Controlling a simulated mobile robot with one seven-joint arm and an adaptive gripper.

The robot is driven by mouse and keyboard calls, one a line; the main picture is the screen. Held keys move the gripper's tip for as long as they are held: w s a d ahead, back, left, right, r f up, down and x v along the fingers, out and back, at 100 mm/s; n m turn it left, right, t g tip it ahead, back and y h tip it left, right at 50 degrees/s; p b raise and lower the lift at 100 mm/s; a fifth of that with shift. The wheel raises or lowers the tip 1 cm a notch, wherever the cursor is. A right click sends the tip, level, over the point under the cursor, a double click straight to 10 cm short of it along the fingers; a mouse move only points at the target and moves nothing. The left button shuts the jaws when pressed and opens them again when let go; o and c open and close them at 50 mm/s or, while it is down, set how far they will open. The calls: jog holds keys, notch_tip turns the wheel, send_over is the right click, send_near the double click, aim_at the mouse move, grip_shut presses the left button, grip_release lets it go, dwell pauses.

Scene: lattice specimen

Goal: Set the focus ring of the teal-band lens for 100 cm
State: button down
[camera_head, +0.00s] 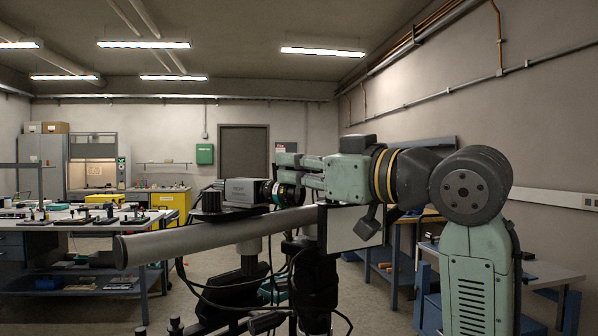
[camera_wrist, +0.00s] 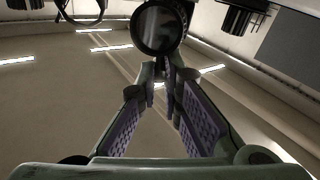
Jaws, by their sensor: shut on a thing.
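A grey box-shaped camera (camera_head: 243,191) is mounted at the middle of the head view, with the teal-band lens (camera_head: 274,192) on its right end. In the wrist view the dark round front of the lens (camera_wrist: 160,28) shows at the top. My gripper (camera_head: 290,178) reaches in from the right to the lens. In the wrist view my gripper (camera_wrist: 162,76) has its purple-padded fingers converging just below the lens front, shut on a small part at the lens, which I take as its focus ring. The fingertips mostly hide that part. I cannot read any distance marks.
A thick grey tube (camera_head: 215,232) runs beneath the camera, with dark cables hanging around it. A pale panel (camera_head: 345,228) stands below my wrist. A workbench (camera_head: 90,219) with several small devices is at the left. Blue-framed benches are at the right.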

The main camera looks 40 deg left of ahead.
jog(key=shift+s+n, duration=0.1)
jog(key=shift+n, duration=0.3)
jog(key=shift+f, duration=0.1)
jog(key=shift+s+f+n, duration=0.15)
jog(key=shift+n, duration=0.25)
jog(key=shift+s+n+y+b, duration=0.3)
jog(key=shift+n+b, duration=0.15)
jog(key=shift+n, duration=0.75)
jog(key=c, duration=1.7)
grip_release()
jog(key=shift+d, duration=0.15)
jog(key=shift+s+d+f, duration=0.1)
jog(key=shift+d+f, duration=0.1)
jog(key=shift+d, duration=1.25)
jog(key=shift+d+f, duration=0.15)
jog(key=shift+d, duration=1.3)
jog(key=shift+d, duration=0.1)
